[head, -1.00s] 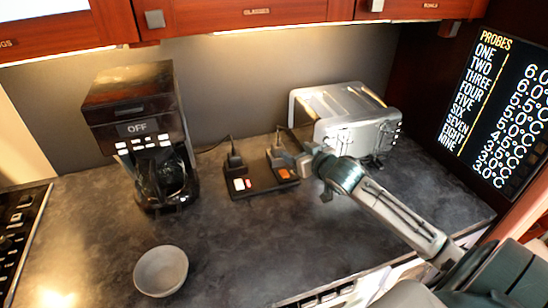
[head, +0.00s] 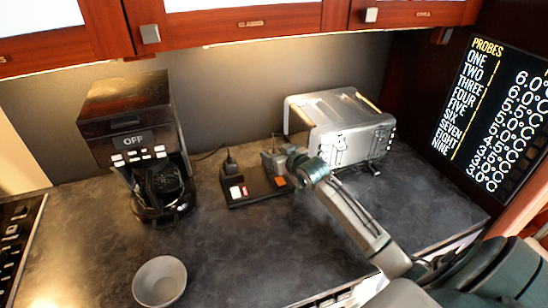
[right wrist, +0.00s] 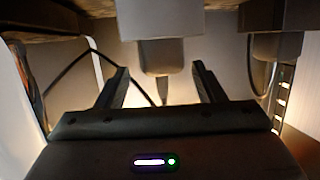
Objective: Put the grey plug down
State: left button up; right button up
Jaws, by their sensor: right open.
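The dark power strip (head: 243,200) lies on the counter between the coffee maker and the toaster. My right gripper (head: 274,158) is over its right half and hides most of what is there. In the right wrist view the grey plug (right wrist: 160,52) shows between the two spread fingers of my right gripper (right wrist: 160,72), with gaps on both sides. A cord runs from its narrow end. A second plug (right wrist: 270,47) shows at the right of that view. A dark plug (head: 231,162) stands on the strip's left half. My left gripper is not in view.
A coffee maker (head: 127,105) stands left of the strip. A silver toaster (head: 345,128) stands close behind and right of my gripper. A grey bowl (head: 160,281) sits at the front left. The counter (head: 245,250) in front of the strip is clear.

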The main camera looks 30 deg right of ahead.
jog(key=shift+x, duration=0.8)
jog(key=shift+s+a, duration=0.1)
jog(key=c, duration=1.1)
